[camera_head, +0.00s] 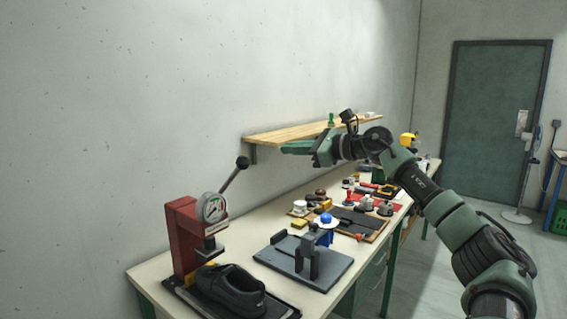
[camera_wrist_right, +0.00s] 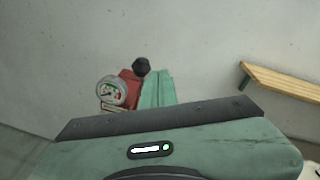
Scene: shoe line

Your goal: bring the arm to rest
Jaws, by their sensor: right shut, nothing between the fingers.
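My right arm comes in from the right in the head view, and its green gripper (camera_head: 290,147) points left, raised above the workbench in front of the wooden wall shelf. It is shut and empty. In the right wrist view the closed green fingers (camera_wrist_right: 157,88) stick out beyond the gripper body, with the red press behind them. My left gripper is not in view.
A red press (camera_head: 184,238) with gauge and lever stands at the bench's near end, a black shoe (camera_head: 230,290) at its base. A grey plate with a fixture (camera_head: 305,262), tools and small parts cover the bench. The wooden shelf (camera_head: 285,133) is close behind the gripper.

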